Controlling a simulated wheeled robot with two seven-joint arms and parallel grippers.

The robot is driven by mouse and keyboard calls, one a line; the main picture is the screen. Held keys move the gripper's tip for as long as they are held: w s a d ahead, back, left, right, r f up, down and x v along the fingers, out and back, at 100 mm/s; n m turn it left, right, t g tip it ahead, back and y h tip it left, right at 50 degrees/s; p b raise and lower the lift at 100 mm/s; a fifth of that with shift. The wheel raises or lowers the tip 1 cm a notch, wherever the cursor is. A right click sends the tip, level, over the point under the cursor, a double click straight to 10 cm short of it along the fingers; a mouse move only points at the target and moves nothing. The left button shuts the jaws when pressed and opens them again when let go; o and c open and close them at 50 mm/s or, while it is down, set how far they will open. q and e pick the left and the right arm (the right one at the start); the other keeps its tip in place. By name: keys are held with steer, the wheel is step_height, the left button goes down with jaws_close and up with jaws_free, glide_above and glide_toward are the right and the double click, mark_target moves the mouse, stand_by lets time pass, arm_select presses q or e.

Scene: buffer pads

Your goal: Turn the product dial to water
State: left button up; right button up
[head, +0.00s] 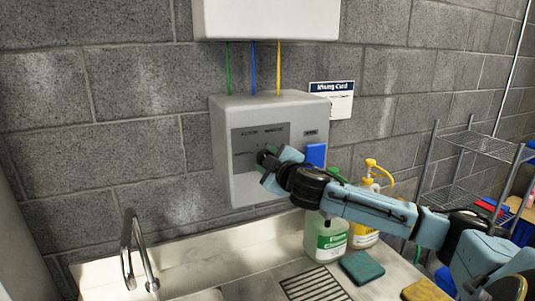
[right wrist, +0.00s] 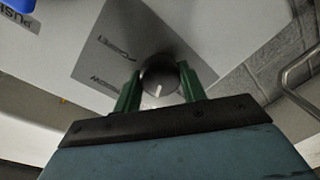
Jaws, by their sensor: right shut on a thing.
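The product dial (right wrist: 159,78) is a dark round knob with a white pointer line, on a grey label panel of the white dispenser box (head: 222,150). My right gripper (right wrist: 160,88) has its two green fingers on either side of the dial and is shut on it. In the right wrist view the pointer line points toward the gripper's palm. In the head view my right gripper (head: 268,160) is at the front of the box and mostly hides the dial. The panel words are too small or partly hidden to tell which setting is marked. My left gripper is not in view.
A blue push button (head: 316,154) is on the box, right of my gripper. A green-labelled bottle (head: 326,240) and a yellow-capped bottle (head: 366,232) stand below my right arm. A faucet (head: 132,250), drain grate (head: 313,284) and green sponge (head: 362,267) are on the sink counter.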

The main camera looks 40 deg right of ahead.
steer(key=n, duration=0.7)
steer(key=shift+a+f+g+p, duration=0.1)
steer(key=shift+g+p, duration=0.2)
steer(key=shift+p, duration=0.1)
steer(key=shift+n+h, duration=0.3)
steer(key=shift+n, duration=0.1)
steer(key=o, duration=1)
steer(key=shift+b+v, duration=1.7)
steer(key=shift+v, duration=5)
